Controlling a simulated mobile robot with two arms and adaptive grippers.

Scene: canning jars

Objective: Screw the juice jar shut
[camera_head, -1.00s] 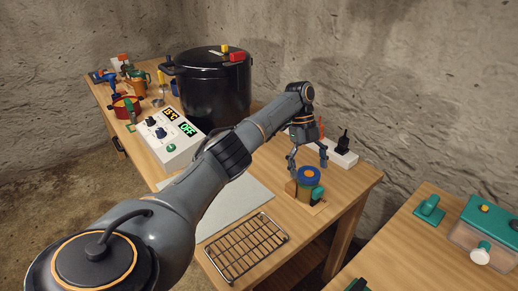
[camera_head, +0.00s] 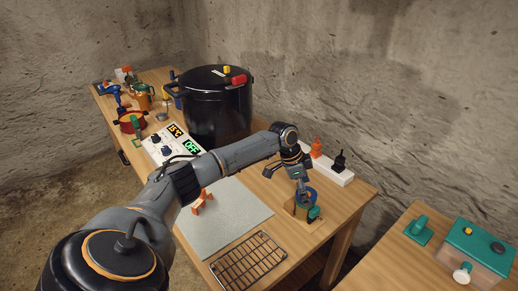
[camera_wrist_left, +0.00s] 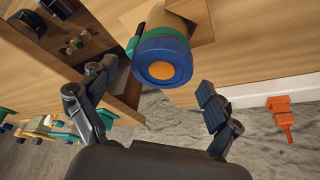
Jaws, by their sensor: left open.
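The juice jar (camera_head: 301,212) stands upright in a wooden holder with a green knob (camera_head: 315,212) on the right table end. Its blue lid (camera_head: 311,193) sits on top; in the left wrist view the lid (camera_wrist_left: 163,62) shows an orange centre, with a green band below it. My left gripper (camera_head: 287,178) is open and empty, beside and just above the lid. One finger is left of the jar; the other overlaps the lid in the head view. In the left wrist view the fingers (camera_wrist_left: 150,86) spread to both sides, apart from the lid. My right gripper is out of view.
A white power strip (camera_head: 330,168) with orange and black plugs lies behind the jar. A wire rack (camera_head: 248,260) and a grey mat (camera_head: 225,222) with an orange object (camera_head: 203,201) lie in front. A black canner (camera_head: 213,110) and control box (camera_head: 172,143) stand left.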

